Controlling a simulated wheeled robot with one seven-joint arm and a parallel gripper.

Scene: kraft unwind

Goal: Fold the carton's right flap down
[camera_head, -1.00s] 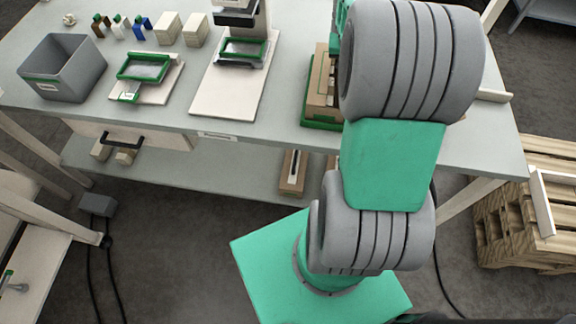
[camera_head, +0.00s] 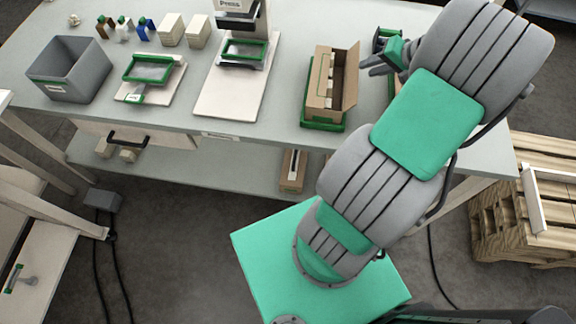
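The brown carton (camera_head: 318,98) sits in a green-rimmed tray (camera_head: 322,126) on the workbench, right of centre. Its top is open and pale contents show inside. The right flap (camera_head: 351,78) stands up along the carton's right side. My gripper (camera_head: 366,66) is just right of this flap, near its far end, with its grey fingers pointing left. It appears apart from the flap, though the gap is small. The fingers are too small and overlapped to tell whether they are open or shut.
Left of the carton are a press (camera_head: 238,20) on a pale base board (camera_head: 225,100), a green-framed fixture (camera_head: 150,70) and a grey bin (camera_head: 70,68). A green item (camera_head: 386,36) stands behind my gripper. Bare bench lies between the press board and carton.

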